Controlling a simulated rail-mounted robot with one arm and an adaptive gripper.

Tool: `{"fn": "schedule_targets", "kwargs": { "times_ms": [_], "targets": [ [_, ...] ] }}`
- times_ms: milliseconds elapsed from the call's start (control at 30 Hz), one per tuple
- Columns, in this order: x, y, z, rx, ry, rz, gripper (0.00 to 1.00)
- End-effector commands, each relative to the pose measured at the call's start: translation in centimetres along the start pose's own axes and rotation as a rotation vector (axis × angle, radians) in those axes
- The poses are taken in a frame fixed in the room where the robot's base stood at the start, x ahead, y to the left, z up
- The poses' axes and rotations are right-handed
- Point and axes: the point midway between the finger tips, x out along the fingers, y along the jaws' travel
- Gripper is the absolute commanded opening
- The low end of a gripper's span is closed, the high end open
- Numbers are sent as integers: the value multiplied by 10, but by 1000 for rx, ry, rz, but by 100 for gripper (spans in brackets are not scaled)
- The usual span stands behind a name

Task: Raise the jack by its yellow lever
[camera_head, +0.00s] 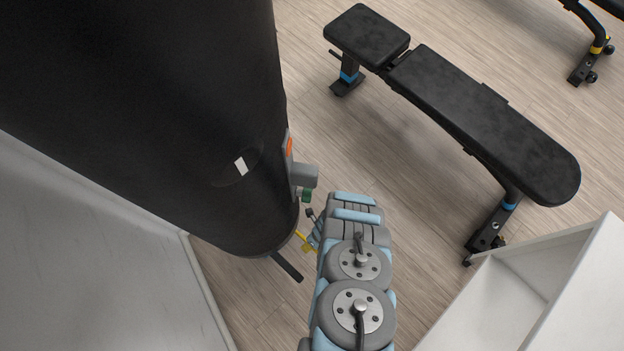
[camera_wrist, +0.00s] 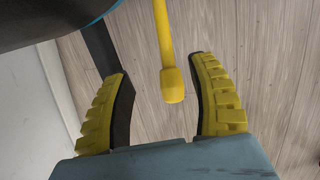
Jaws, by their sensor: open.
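The yellow lever (camera_wrist: 163,40) comes down from the top edge of the wrist view and ends in a thicker yellow grip (camera_wrist: 173,86). My gripper (camera_wrist: 161,70) is open, with one yellow-padded finger on each side of the lever's end. The lever end sits between the fingers with a clear gap on both sides, nearer the right finger. In the head view my arm hides most of this area; a small yellow piece (camera_head: 306,245) shows beside my gripper, and I cannot tell whether it is lever or finger. The jack's body is not clearly visible.
A large black cylinder (camera_head: 150,100) fills the left of the head view, with a dark bar (camera_head: 287,266) at its foot. A pale wall (camera_head: 90,240) stands left. A black bench (camera_head: 480,110) and a white open box (camera_head: 530,285) lie right, with bare floor between.

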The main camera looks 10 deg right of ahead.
Motion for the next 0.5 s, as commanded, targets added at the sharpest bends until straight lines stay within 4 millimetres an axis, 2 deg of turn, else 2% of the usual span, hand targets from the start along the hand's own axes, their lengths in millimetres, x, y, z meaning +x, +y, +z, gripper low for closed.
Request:
{"fn": "schedule_targets", "kwargs": {
  "times_ms": [133, 500],
  "targets": [
    [-12, -3, -2, 2, 3, -5, 59],
    [-31, -1, -2, 2, 2, -2, 59]
  ]
}}
